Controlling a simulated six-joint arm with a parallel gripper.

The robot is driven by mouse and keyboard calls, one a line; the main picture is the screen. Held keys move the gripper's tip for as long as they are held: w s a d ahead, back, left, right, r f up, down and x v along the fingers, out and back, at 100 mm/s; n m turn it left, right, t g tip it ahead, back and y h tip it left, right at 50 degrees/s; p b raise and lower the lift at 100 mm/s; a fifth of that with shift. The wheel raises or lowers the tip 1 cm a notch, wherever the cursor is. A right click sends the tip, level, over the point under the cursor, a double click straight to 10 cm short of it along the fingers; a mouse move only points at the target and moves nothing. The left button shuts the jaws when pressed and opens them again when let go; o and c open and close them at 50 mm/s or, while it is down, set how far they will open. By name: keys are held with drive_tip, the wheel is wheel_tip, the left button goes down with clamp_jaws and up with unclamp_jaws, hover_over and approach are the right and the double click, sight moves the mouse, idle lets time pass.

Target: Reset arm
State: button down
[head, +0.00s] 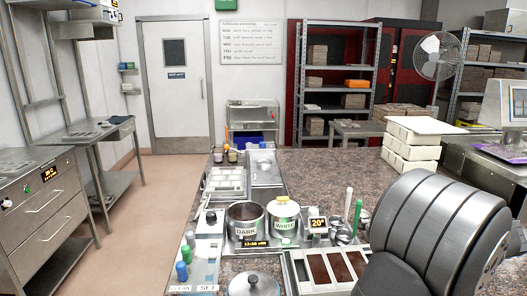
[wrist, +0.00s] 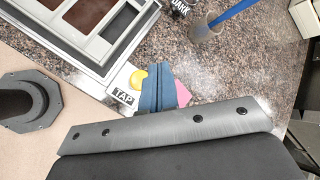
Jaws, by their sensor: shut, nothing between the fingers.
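My gripper (wrist: 158,68) shows in the wrist view as two blue fingers pressed together, with nothing between them. It is over the speckled stone counter (wrist: 250,75), close to the outer edge of a metal-framed tray (wrist: 62,48). A yellow round piece (wrist: 137,80) and a pink piece (wrist: 183,94) show beside the fingers, partly covered by them. In the head view a grey ribbed part of my arm fills the lower right, and my gripper cannot be seen there.
A TAP label (wrist: 123,96) lies by the tray corner. A cup with a blue-handled tool (wrist: 206,28) stands nearby. In the head view, the DARK pot (head: 245,228) and WHITE pot (head: 285,224) stand left of my arm. The counter's back middle (head: 325,172) is clear.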

wheel_tip(320, 180, down, 3)
drive_tip(key=shift+f, duration=0.15)
wheel_tip(320, 180, up, 14)
drive_tip(key=w+n+g+h, duration=0.1)
drive_tip(key=n+g, duration=0.5)
drive_tip(key=g, duration=0.3)
drive_tip(key=shift+d+f+n+h, duration=0.15)
drive_tip(key=shift+f+n+h, duration=0.1)
drive_tip(key=shift+n+h, duration=0.05)
idle(0.8)
drive_tip(key=shift+w+f, duration=0.1)
idle(2.9)
